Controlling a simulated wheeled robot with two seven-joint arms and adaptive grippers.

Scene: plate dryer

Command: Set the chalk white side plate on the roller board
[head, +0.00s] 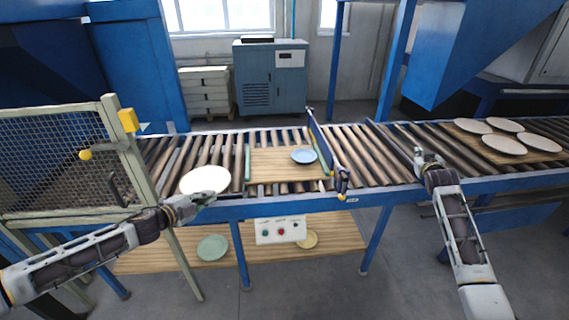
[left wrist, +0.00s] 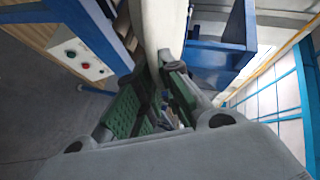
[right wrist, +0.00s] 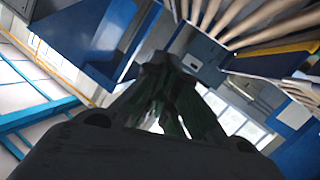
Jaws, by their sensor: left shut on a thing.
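The chalk white side plate (head: 206,180) is held roughly level over the front left of the roller conveyor in the head view. My left gripper (head: 192,203) is shut on its near edge. In the left wrist view, the pale plate (left wrist: 163,25) stands between the green-padded fingers (left wrist: 160,85). The wooden board (head: 268,172) lies on the rollers right of the plate, with a small blue plate (head: 304,156) on its right part. My right gripper (head: 428,160) is above the conveyor further right, apart from any plate. The right wrist view shows its fingers (right wrist: 165,85) dark and unclear.
A blue barrier (head: 320,140) crosses the conveyor right of the board. Another board with several pale plates (head: 503,144) lies far right. A mesh guard (head: 70,160) stands left. A control box (head: 280,230) hangs in front; a green plate (head: 212,248) lies on the lower shelf.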

